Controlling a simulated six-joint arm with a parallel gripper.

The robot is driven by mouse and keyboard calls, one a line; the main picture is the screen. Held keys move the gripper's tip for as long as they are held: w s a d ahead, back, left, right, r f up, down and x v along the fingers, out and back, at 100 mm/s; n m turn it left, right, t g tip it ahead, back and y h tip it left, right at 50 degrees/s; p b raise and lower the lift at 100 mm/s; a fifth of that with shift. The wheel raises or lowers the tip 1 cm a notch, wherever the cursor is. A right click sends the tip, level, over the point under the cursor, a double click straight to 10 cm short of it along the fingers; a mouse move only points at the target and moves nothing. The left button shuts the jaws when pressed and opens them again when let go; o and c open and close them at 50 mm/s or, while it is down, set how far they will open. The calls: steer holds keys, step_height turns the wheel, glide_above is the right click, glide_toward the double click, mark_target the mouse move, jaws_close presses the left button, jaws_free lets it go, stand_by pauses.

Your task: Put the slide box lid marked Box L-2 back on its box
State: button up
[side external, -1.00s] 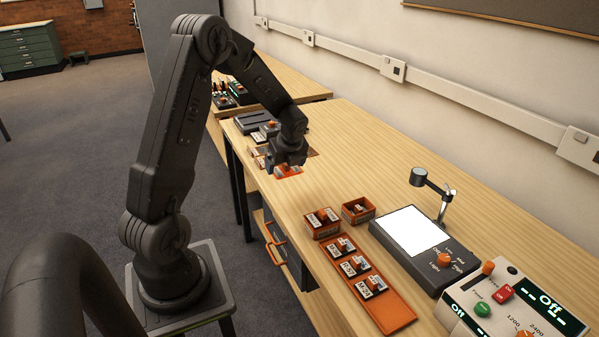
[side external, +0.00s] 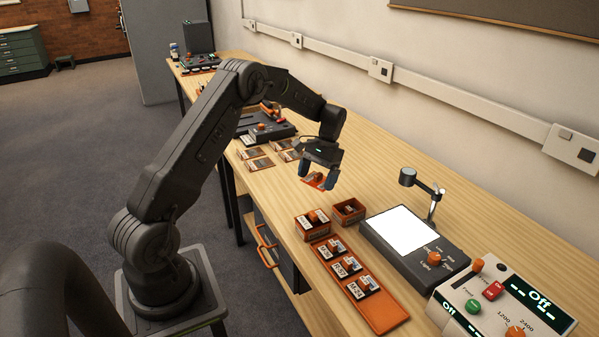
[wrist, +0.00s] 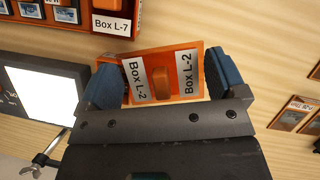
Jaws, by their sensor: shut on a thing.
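The orange lid (wrist: 162,75) with a raised orange grip carries two labels reading Box L-2. My gripper (wrist: 160,82) is shut on its left and right edges, and the lid looks slightly tilted in the jaws. In the side external view, my gripper (side external: 317,177) holds the lid (side external: 313,182) above the bench. An open orange box (side external: 348,211) stands nearer the camera, to the right of the lid. Another orange box (side external: 312,223) with an orange knob stands beside it. I cannot read which of these is Box L-2.
An orange tray (side external: 390,314) holds several labelled pieces. A light panel (side external: 400,231) with a lamp arm and a control unit (side external: 507,312) stand to the right. Several flat framed pieces (side external: 257,164) lie behind. A box labelled Box L-7 (wrist: 110,25) shows in the wrist view.

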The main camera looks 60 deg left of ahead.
steer(key=w+d+n+t+h, duration=0.1)
steer(key=w+d+n, duration=0.1)
steer(key=n, duration=0.2)
steer(key=w+d+n+t+h, duration=0.1)
steer(key=w+d+n+t, duration=0.1)
steer(key=n, duration=0.3)
steer(key=w+d+n+t+h, duration=0.1)
steer(key=w+d+n, duration=0.1)
steer(key=d+n, duration=0.2)
steer(key=shift+w+d+r+n, duration=0.15)
steer(key=shift+w+r+n, duration=0.15)
steer(key=shift+n, duration=0.2)
steer(key=shift+f, duration=1.5)
steer(key=shift+f, duration=0.15)
steer(key=shift+f, duration=0.5)
steer(key=shift+f, duration=0.2)
steer(key=shift+f, duration=0.45)
steer(key=shift+f, duration=0.2)
